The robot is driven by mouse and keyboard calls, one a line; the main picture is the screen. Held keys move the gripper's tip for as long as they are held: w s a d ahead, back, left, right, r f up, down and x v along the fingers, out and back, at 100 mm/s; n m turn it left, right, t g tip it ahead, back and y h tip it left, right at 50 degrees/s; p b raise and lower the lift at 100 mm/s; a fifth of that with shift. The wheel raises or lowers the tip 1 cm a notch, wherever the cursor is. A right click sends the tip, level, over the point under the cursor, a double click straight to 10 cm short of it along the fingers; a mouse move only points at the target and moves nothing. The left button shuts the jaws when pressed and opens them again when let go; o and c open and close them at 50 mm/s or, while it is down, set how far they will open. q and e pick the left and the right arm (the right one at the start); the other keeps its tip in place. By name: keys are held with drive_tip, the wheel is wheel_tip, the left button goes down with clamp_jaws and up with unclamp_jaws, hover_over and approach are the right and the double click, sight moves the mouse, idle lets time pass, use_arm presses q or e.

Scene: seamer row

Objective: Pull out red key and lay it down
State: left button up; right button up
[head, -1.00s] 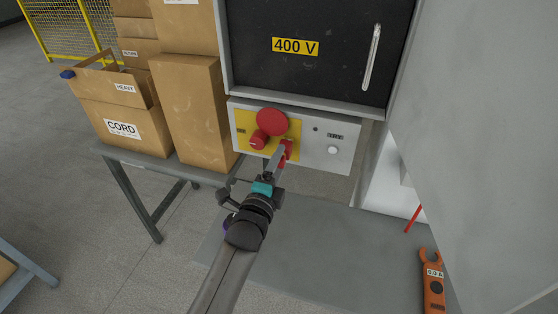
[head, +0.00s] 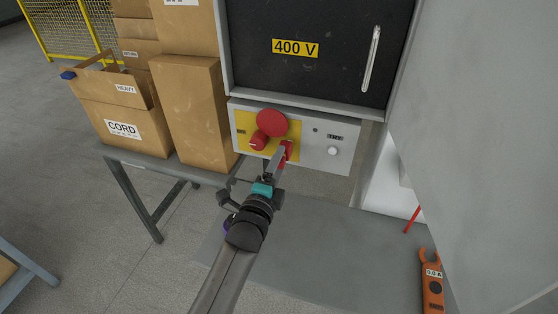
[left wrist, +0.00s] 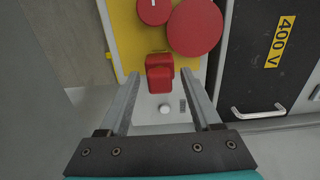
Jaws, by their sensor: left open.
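The red key (head: 288,151) is at the lower edge of the yellow plate on the grey control panel, partly hidden by my left gripper in the head view. In the left wrist view the red key (left wrist: 159,72) stands out from the panel between my two fingers. My left gripper (head: 279,156) is open, with its fingers reaching along both sides of the key; a gap shows on each side. My right gripper is not in view.
A large red button (head: 272,122) and a red rotary knob (head: 259,141) sit close to the key. A cabinet door marked 400 V (head: 340,55) is above. Cardboard boxes (head: 185,110) stand left on a table. An orange clamp meter (head: 432,285) is at lower right.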

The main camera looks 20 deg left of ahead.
use_arm(q)
clamp_jaws()
idle(0.4)
idle(0.8)
drive_tip(key=shift+s, duration=0.15)
drive_tip(key=shift+s+a+p, duration=0.15)
drive_tip(key=shift+s+p, duration=1.45)
drive_tip(key=shift+s, duration=1.25)
